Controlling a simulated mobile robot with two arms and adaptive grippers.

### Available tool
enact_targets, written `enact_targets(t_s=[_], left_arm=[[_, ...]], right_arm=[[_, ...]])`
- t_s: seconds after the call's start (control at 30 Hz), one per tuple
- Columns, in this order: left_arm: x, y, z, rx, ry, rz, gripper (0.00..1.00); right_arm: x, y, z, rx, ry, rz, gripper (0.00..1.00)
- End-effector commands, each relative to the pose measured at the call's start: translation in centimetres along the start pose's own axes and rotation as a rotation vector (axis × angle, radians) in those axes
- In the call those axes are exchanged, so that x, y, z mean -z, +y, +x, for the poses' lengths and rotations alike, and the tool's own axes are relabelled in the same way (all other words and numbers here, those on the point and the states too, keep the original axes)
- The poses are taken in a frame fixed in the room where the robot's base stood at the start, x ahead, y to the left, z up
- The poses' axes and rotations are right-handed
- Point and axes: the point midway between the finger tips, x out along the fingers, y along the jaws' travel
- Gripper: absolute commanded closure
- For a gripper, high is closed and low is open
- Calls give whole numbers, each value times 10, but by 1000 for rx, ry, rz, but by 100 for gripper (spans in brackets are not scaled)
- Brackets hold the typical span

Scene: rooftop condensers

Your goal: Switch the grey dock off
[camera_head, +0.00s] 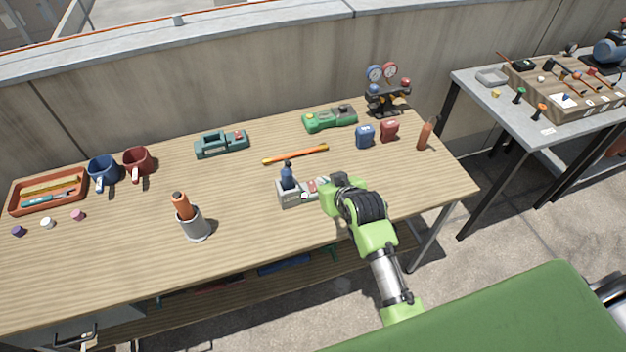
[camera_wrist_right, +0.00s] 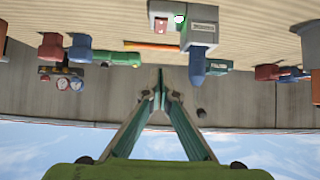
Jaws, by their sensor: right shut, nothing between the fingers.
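The grey dock (camera_head: 288,196) stands on the wooden workbench with a dark blue tool (camera_head: 287,177) upright in its left end. A reddish patch and light parts show on its top toward the right end. My right gripper (camera_head: 329,188) is at the dock's right end, shut and empty; whether it touches the dock I cannot tell. In the upside-down right wrist view, its fingertips (camera_wrist_right: 159,88) meet below the grey dock (camera_wrist_right: 203,30) in the picture. A red part and a small white-green spot show beside the dock's grey block there. My left gripper is out of view.
Behind lie an orange bar (camera_head: 295,154), a teal dock (camera_head: 221,144) and a green dock (camera_head: 330,118). Blue (camera_head: 365,137) and red (camera_head: 389,131) blocks and a gauge stand (camera_head: 387,95) are at back right. A grey cup (camera_head: 195,225) stands left; bench between is clear.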

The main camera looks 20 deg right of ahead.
Motion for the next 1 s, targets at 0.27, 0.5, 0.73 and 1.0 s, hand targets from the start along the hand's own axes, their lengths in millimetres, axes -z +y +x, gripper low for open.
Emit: enact_targets(t_s=[0.27, 0.5, 0.73, 1.0], left_arm=[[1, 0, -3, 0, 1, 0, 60], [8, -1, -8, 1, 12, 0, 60], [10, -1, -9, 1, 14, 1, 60], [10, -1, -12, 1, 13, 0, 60]], right_arm=[[1, 0, 14, 1, -1, 0, 100], [1, 0, 51, 1, -2, 1, 100], [0, 0, 85, 1, -2, 0, 100], [-16, -1, 115, 1, -4, 1, 100]])
